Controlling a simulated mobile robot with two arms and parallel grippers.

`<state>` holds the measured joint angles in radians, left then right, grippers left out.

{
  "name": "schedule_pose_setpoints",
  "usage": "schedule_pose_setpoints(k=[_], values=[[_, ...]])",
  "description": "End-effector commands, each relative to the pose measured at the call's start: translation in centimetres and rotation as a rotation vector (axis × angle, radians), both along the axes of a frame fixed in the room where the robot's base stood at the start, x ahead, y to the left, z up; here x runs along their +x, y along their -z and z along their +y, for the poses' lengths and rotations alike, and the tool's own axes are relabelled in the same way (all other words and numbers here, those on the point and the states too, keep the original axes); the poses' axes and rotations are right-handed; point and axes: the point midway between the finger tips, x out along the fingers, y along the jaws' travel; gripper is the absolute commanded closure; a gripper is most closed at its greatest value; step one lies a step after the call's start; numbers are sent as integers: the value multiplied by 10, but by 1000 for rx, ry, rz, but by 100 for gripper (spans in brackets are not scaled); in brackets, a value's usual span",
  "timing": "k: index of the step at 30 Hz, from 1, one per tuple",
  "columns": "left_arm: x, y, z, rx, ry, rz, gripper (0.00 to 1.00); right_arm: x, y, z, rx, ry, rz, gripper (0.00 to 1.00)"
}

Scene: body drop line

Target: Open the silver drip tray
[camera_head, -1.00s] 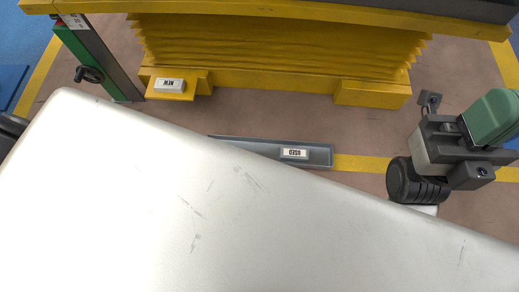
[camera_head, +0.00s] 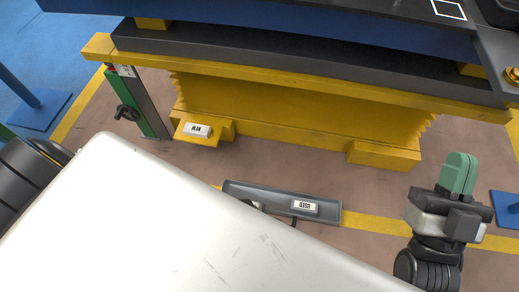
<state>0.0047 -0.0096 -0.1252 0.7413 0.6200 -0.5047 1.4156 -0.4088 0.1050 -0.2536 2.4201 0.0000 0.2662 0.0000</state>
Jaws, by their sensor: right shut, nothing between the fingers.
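A long, shallow grey metal tray (camera_head: 328,215) with a white label reading upside-down "USED" lies low in front of the yellow lift. It best matches the silver drip tray. A large silver-white panel edge hides its near side, and I cannot tell whether it is open. A small dark piece shows at its near edge, partly hidden. My right gripper (camera_head: 460,160), with green fingers, is shut and empty, pointing up the picture well right of the tray and apart from it. My left gripper is out of sight; only dark arm parts show at the left.
The yellow lift (camera_head: 300,110) with a dark platform fills the top. A blue stand (camera_head: 510,208) is at the right edge. Brown floor between is clear.

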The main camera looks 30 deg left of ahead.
Motion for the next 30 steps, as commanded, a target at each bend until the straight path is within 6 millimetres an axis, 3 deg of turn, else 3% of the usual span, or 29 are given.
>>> schedule_pose_setpoints(k=[11, 30], values=[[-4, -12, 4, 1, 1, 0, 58, 18, 25, 0, -71, 14, 248, 100], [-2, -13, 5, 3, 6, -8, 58, 18, 27, 0, -74, 14, 259, 100]])
